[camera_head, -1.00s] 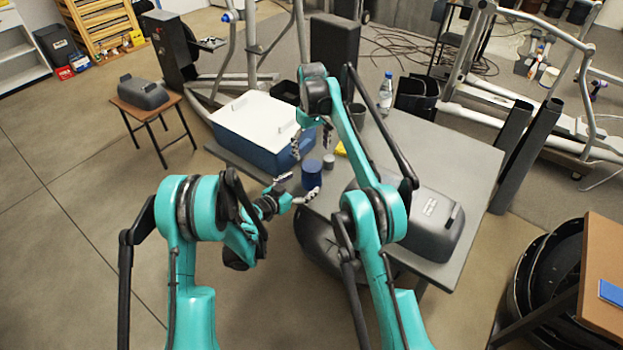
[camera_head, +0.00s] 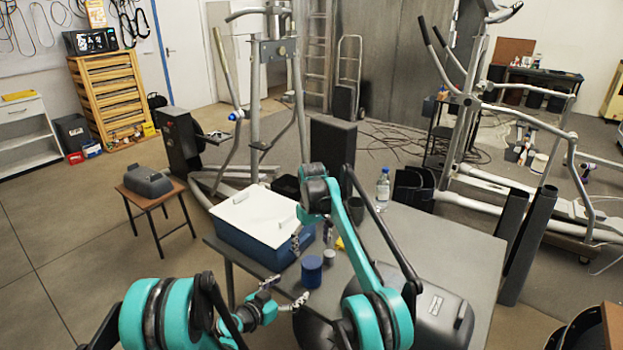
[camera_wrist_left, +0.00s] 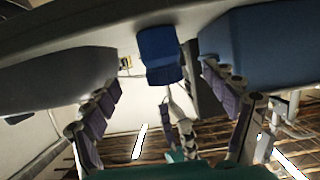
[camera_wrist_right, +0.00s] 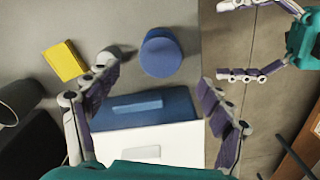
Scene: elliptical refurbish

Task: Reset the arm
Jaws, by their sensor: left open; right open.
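My left gripper (camera_head: 285,293) is open and empty at the table's near edge, left of and below the blue cylinder (camera_head: 311,270). In the left wrist view the blue cylinder (camera_wrist_left: 160,57) shows beyond the open fingers. My right gripper (camera_head: 311,240) is open, pointing down above the table beside the blue box with a white lid (camera_head: 255,216). In the right wrist view the blue cylinder (camera_wrist_right: 160,54) shows past the spread fingers, apart from them. My left gripper (camera_wrist_right: 250,42) also shows there at the upper right.
The table (camera_head: 420,228) also holds a small grey cylinder (camera_head: 329,257), a yellow item (camera_wrist_right: 65,61), a water bottle (camera_head: 382,188) and a dark grey case (camera_head: 440,318). A stool with a grey case (camera_head: 148,180) stands left. Exercise machines stand behind.

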